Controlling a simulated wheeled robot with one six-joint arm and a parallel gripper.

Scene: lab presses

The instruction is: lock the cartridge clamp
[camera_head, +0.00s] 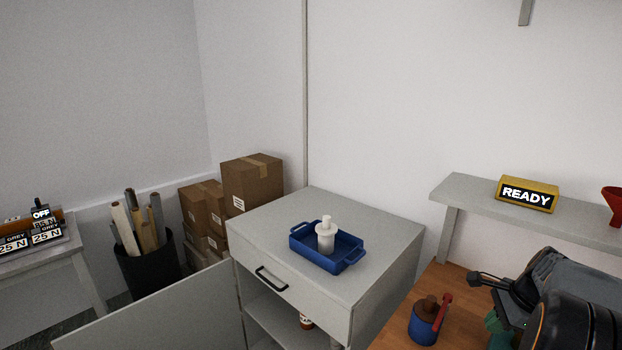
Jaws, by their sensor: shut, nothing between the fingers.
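A blue cylindrical holder (422,328) with a brown top stands on the wooden bench at the lower right. A red lever (443,309) rises upright along its right side. I cannot tell for sure whether this is the cartridge clamp, or whether its lever is locked. My gripper (474,276) is at the right, up and to the right of the red lever and apart from it. Its dark fingers point left and are shut, with nothing held. My arm hides part of the bench behind it.
A grey cabinet (262,222) with its door open bears a blue tray (348,264) holding a white bottle (326,238). A grey shelf (467,196) above the wooden bench (392,338) carries a yellow READY sign (527,195) and a red funnel (613,203).

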